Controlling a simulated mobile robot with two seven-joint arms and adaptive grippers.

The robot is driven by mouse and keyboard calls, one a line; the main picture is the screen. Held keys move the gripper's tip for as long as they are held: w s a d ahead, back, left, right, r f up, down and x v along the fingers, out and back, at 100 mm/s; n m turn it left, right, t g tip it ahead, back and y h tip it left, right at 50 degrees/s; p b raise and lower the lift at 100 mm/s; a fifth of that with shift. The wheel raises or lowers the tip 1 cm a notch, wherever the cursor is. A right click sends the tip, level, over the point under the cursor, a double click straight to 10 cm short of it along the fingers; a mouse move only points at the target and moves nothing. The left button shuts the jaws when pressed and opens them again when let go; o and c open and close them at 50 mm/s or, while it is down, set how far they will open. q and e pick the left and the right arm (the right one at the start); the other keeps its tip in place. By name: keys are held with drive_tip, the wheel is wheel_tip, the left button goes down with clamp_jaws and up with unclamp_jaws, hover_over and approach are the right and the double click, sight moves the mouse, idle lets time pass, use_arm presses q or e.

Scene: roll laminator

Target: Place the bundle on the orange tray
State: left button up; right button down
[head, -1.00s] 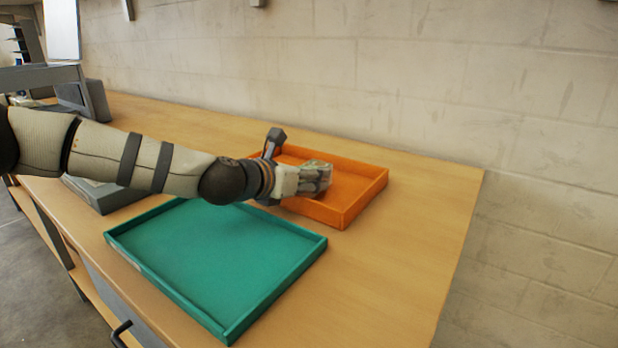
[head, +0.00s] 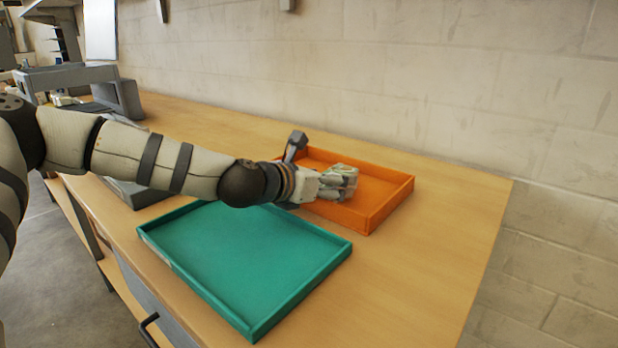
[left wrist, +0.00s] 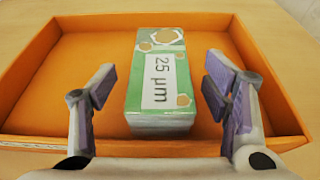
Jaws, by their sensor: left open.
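The bundle (left wrist: 160,80) is a green and white block with a white "25 µm" label and tan hexagons. In the left wrist view it lies inside the orange tray (left wrist: 70,72), between the spread fingers of my left gripper (left wrist: 160,105), with a gap on either side. In the head view my left gripper (head: 343,182) reaches over the orange tray (head: 385,203) from the left. The bundle is mostly hidden there by the fingers. My right gripper is in neither view.
A teal tray (head: 245,265) lies on the wooden table (head: 400,290) in front of the orange one. A grey machine (head: 60,82) stands at the far left. A block wall (head: 450,90) runs behind the table. The table's right end is clear.

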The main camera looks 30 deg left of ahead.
use_arm(q)
drive_tip(key=v, duration=0.2)
drive_tip(key=r+p+v, duration=0.1)
drive_tip(key=v, duration=0.4)
drive_tip(key=shift+w+r+p, duration=0.2)
drive_tip(key=shift+w+p, duration=0.05)
drive_tip(key=shift+p, duration=0.15)
drive_tip(key=s, duration=0.3)
drive_tip(key=shift+a, duration=0.2)
drive_tip(key=shift+s, duration=0.15)
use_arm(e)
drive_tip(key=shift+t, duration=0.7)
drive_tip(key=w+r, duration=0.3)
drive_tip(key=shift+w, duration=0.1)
